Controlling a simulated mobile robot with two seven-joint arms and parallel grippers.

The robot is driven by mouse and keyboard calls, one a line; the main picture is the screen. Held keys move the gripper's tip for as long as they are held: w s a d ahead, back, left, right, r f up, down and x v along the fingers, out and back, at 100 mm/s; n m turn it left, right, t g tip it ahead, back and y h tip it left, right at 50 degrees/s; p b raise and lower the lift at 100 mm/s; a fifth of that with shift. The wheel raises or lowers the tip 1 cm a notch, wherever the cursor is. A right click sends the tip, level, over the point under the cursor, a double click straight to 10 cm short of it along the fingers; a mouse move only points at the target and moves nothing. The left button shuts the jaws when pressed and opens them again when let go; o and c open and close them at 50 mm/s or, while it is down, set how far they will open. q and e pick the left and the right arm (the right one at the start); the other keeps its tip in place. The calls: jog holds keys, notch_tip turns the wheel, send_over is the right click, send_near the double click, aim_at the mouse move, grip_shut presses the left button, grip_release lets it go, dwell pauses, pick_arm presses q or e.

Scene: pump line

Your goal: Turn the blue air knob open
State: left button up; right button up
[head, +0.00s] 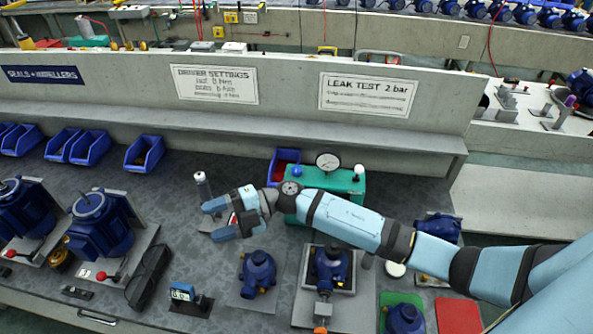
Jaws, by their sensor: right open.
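The blue air knob (297,171) is a small round knob on top of the green test box (318,180), left of its round dial gauge (328,161). A white knob (359,169) stands at the right of the box. My right arm passes in front of the box and hides much of its front. My right gripper (213,221) is open and empty, pointing left, to the left of the box and apart from the blue knob. My left gripper is not in view.
Blue pump bodies (257,270) and a fixture with another pump (329,266) stand in front. A white-topped bottle (201,184) stands close behind the gripper. Blue motors (98,225) are at left. Blue bins (144,153) line the back.

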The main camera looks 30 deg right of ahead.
jog(key=w+d+f+n+g+h, duration=0.1)
jog(key=w+d+n+g+h, duration=0.2)
jog(key=w+d+h, duration=0.15)
jog(key=m+t+h+b, duration=0.1)
jog(key=m+h+b, duration=0.15)
jog(key=h, duration=1.05)
send_near(297, 168)
jog(key=shift+n, duration=0.45)
notch_tip(297, 168, down, 8)
jog(key=shift+s+a+f+p, duration=0.1)
jog(key=shift+a+p, duration=0.1)
jog(key=shift+p, duration=0.45)
jog(key=shift+f, duration=0.55)
jog(key=c, duration=0.9)
